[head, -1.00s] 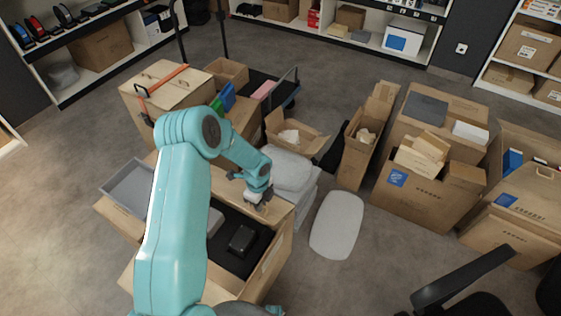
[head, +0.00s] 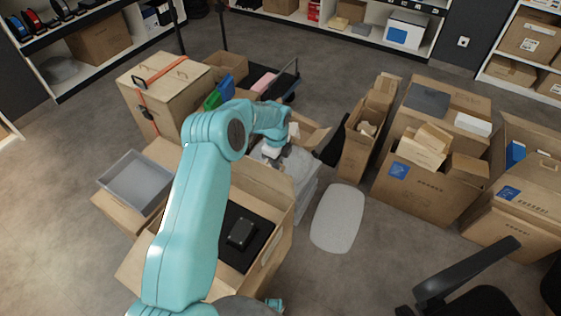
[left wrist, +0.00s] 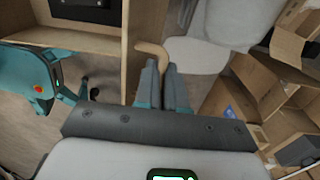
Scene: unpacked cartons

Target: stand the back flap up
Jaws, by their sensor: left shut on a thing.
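The open carton (head: 265,262) stands low in the middle of the head view, with a black insert and a small black device (head: 241,234) inside. Its back flap (head: 262,180) rises at the far side, tilted up; its exact angle is hard to judge. My left gripper (head: 273,153) is at the flap's far upper edge, partly hidden by my own arm. In the left wrist view, the fingers (left wrist: 166,70) are close together, with a tan cardboard edge (left wrist: 152,50) at their tips. They are shut on the back flap. My right gripper is not in view.
White wrapped packages (head: 300,170) stand just behind the carton. A pale oval mat (head: 337,218) lies on the floor to the right. A grey tray (head: 135,180) lies at the left. Several open cartons (head: 425,190) stand at the right, near a black chair arm (head: 465,272).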

